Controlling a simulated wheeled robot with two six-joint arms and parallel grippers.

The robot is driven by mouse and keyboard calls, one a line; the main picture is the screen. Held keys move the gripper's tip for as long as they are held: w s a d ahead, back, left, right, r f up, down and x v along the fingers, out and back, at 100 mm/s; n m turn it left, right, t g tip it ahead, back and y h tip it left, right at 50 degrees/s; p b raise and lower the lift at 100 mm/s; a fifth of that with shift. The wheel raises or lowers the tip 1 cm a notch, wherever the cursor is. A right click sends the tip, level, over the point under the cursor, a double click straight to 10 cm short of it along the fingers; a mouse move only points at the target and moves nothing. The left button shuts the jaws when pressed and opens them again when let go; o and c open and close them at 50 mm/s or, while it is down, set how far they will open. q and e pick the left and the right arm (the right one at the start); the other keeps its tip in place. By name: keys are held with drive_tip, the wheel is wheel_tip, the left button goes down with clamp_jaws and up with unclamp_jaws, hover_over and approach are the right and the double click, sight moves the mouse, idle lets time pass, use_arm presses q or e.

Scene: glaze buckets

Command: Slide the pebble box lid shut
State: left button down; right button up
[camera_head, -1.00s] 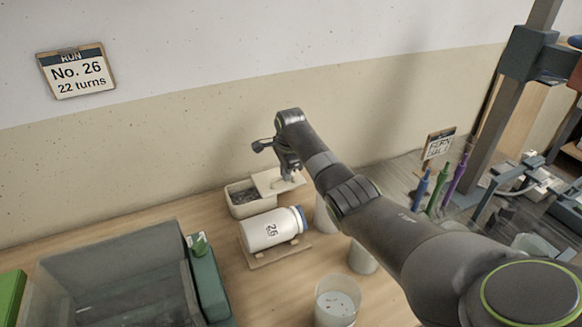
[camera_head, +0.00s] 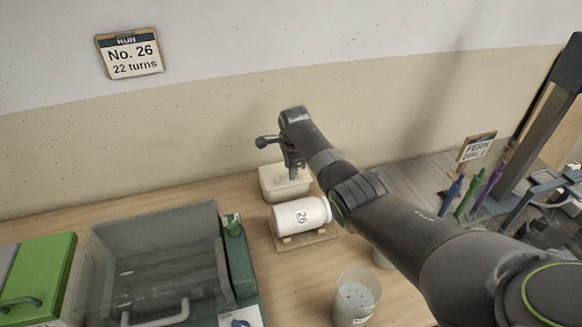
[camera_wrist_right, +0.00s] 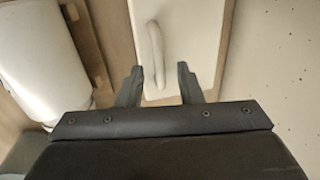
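The pebble box (camera_head: 272,192) is a small cream box by the wall. Its pale lid (camera_head: 304,178) lies over the top and no pebbles show, though my gripper hides part of it. In the right wrist view the lid (camera_wrist_right: 196,30) fills the top middle, with a raised bar handle (camera_wrist_right: 154,48). My right gripper (camera_head: 292,176) points down over the lid. In the wrist view its two fingers (camera_wrist_right: 158,84) are spread apart, one to each side of the handle's near end, not touching it. My left gripper is not in view.
A white jar (camera_head: 285,217) marked 26 lies on a wooden cradle (camera_head: 318,237) just in front of the box. A clear cup (camera_head: 355,298) stands nearer. The wall is close behind.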

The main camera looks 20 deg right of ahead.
drive_tip(key=shift+r, duration=0.5)
drive_tip(key=s+r, duration=0.3)
drive_tip(key=r, duration=1.3)
drive_tip(key=shift+s+b, duration=0.2)
drive_tip(key=shift+b, duration=0.25)
